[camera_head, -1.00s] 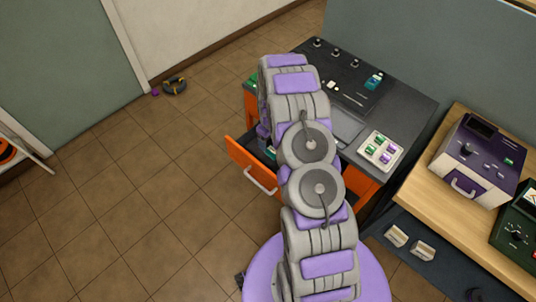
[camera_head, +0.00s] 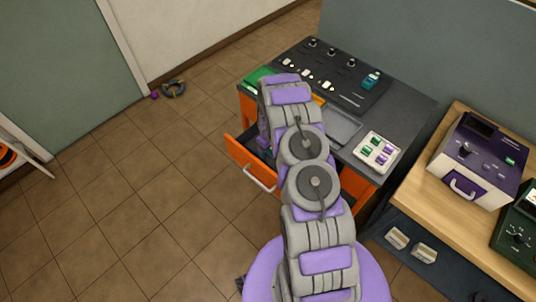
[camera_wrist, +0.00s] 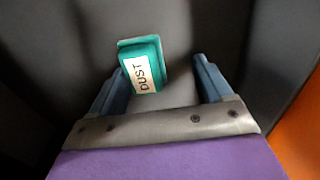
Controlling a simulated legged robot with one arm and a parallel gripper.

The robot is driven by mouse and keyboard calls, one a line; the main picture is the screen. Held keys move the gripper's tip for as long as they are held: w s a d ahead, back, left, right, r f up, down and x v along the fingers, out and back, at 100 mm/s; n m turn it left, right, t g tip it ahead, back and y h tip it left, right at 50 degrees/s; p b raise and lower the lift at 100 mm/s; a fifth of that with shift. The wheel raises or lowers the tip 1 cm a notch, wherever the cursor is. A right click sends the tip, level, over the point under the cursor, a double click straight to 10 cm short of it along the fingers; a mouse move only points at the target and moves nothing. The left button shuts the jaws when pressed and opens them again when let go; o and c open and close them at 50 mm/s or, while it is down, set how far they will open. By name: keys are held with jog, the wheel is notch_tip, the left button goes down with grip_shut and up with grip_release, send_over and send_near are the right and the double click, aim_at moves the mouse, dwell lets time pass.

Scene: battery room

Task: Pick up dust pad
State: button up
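The dust pad is a small teal block with a white label reading "DUST" (camera_wrist: 142,64). In the wrist view it lies on a dark grey surface, apparently the inside of the open drawer (camera_head: 250,160). My gripper (camera_wrist: 158,78) is open, its two blue-grey fingers on either side of the pad. The pad is nearer the left finger, slightly tilted, and whether it touches that finger I cannot tell. The right finger is clear of it. In the head view my arm hides the gripper and the pad.
Orange drawer wall shows at the right of the wrist view. The dark workbench (camera_head: 405,108) above the drawer carries a tray of green and purple pieces (camera_head: 377,152), a teal bottle (camera_head: 371,80) and a green item (camera_head: 259,77). A wooden bench with a purple device (camera_head: 478,160) stands right.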

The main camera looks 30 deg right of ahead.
aim_at(270, 159)
jog(key=shift+s+f+g, duration=0.3)
jog(key=shift+s+f, duration=0.3)
jog(key=shift+s, duration=0.3)
jog(key=shift+c, duration=0.6)
jog(key=shift+s+a, duration=0.1)
jog(key=shift+a, duration=0.05)
jog(key=shift+c, duration=0.8)
jog(key=shift+s+a, duration=0.25)
jog(key=shift+a, duration=0.7)
jog(key=c, duration=0.4)
jog(key=shift+d+f, duration=0.1)
jog(key=shift+d, duration=0.05)
jog(key=c, duration=0.3)
jog(key=shift+s+d+f, duration=0.15)
jog(key=shift+s+d, duration=0.1)
jog(key=shift+d, duration=0.25)
jog(key=shift+c, duration=1.2)
jog(key=shift+w+a+r, duration=0.15)
jog(key=shift+a+r, duration=0.1)
jog(key=shift+r, duration=0.25)
jog(key=r, duration=0.3)
jog(key=w+r+p, duration=0.1)
jog(key=r, duration=0.2)
jog(key=d+r, duration=0.1)
jog(key=r, duration=0.2)
jog(key=shift+w, duration=0.3)
jog(key=shift+c, duration=0.6)
jog(key=shift+a+r, duration=0.4)
jog(key=shift+a, duration=0.05)
